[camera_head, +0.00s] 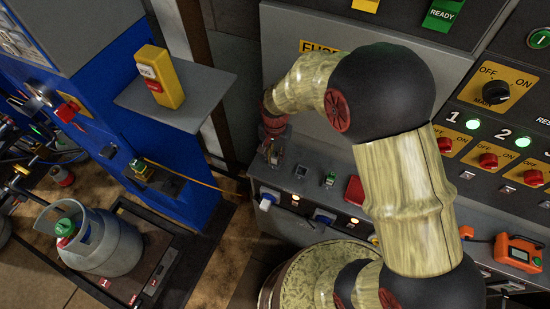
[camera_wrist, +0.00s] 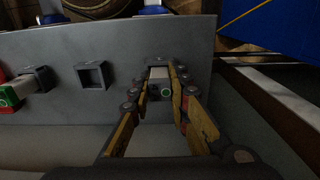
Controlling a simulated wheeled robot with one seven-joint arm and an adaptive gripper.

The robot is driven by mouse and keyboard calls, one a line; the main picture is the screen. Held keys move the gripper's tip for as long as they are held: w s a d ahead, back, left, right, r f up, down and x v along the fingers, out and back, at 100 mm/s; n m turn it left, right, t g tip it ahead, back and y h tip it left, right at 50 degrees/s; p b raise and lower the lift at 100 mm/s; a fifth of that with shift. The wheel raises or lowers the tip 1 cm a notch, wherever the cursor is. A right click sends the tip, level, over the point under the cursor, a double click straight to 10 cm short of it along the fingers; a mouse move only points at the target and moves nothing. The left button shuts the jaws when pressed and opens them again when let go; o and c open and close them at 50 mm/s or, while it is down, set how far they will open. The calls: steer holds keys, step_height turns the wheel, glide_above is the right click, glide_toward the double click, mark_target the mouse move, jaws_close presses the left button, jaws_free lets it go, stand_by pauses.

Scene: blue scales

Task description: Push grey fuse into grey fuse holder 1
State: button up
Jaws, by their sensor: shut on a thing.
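The grey fuse (camera_wrist: 158,73) shows in the wrist view as a pale body with a dark near end, between my fingers. My gripper (camera_wrist: 160,88) is shut on it. The far end of the fuse meets the grey panel around a holder. My fingers hide most of that holder, so I cannot tell which one it is or how deep the fuse sits. In the head view my gripper (camera_head: 272,150) is above the left end of the panel, and the fuse is too small to make out there.
An empty square holder (camera_wrist: 92,76) is left of my gripper in the wrist view. Farther left a green-capped fuse (camera_wrist: 20,90) sits at another holder. In the head view, a grey panel (camera_head: 315,160) carries a red piece (camera_head: 355,190). A yellow button box (camera_head: 158,77) stands on a shelf at left.

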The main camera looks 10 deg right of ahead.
mark_target(275, 154)
jaws_close()
steer(key=shift+r, duration=0.45)
step_height(275, 154, up, 2)
steer(key=shift+r+p, duration=0.1)
steer(key=shift+p, duration=0.35)
steer(key=s+d+r+p, duration=0.2)
steer(key=s+r+p, duration=0.2)
steer(key=s+r, duration=0.6)
steer(key=shift+s+d, duration=0.4)
steer(key=shift+s, duration=1.5)
steer(key=shift+r, duration=0.1)
